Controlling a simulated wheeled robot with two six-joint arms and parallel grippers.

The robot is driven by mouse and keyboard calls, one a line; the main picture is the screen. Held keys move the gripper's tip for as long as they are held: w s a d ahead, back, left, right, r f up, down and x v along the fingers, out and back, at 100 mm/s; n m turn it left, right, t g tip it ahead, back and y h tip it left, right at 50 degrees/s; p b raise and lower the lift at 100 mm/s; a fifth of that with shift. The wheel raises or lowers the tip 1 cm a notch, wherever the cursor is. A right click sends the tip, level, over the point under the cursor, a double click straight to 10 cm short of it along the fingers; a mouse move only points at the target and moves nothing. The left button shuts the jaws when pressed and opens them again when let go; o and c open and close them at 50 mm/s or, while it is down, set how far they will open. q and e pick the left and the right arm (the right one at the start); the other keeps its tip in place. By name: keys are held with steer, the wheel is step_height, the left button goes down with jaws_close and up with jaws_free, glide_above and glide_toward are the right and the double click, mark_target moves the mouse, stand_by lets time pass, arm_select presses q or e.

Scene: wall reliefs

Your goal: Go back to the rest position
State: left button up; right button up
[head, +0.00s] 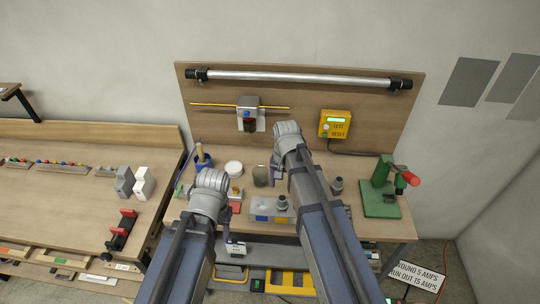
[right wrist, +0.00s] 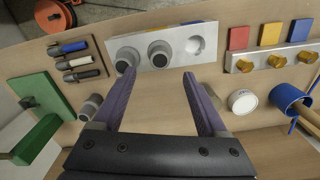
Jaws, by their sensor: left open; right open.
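My right gripper (right wrist: 160,76) is open in the right wrist view. Its two purple fingers are apart with nothing between them, over the wooden workbench (right wrist: 145,25). A grey block (right wrist: 178,47) with two round grey knobs and one empty round recess lies beyond the fingertips. In the head view my right arm reaches over the bench, and its wrist (head: 287,132) is in front of the backboard. My left wrist (head: 210,182) is over the left part of the same bench. The left fingers are mostly hidden behind it, and I see nothing held.
A green press (head: 381,200) with a red handle stands at the bench's right. A blue cup (head: 203,160) and white tin (head: 233,168) stand near my left wrist. A yellow box (head: 335,124) and metal tube (head: 300,77) are on the backboard. Another bench (head: 70,200) stands left.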

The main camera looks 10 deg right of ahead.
steer(key=s+a+f+n+b, duration=0.4)
steer(key=s+a+n, duration=0.1)
steer(key=s, duration=0.2)
steer(key=s+a+f+n+h+b, duration=0.1)
steer(key=s+a+f+n+b, duration=0.3)
steer(key=s, duration=0.3)
steer(key=shift+s+a+n, duration=0.15)
steer(key=shift+a+n, duration=0.35)
steer(key=shift+a, duration=0.25)
stand_by(1.0)
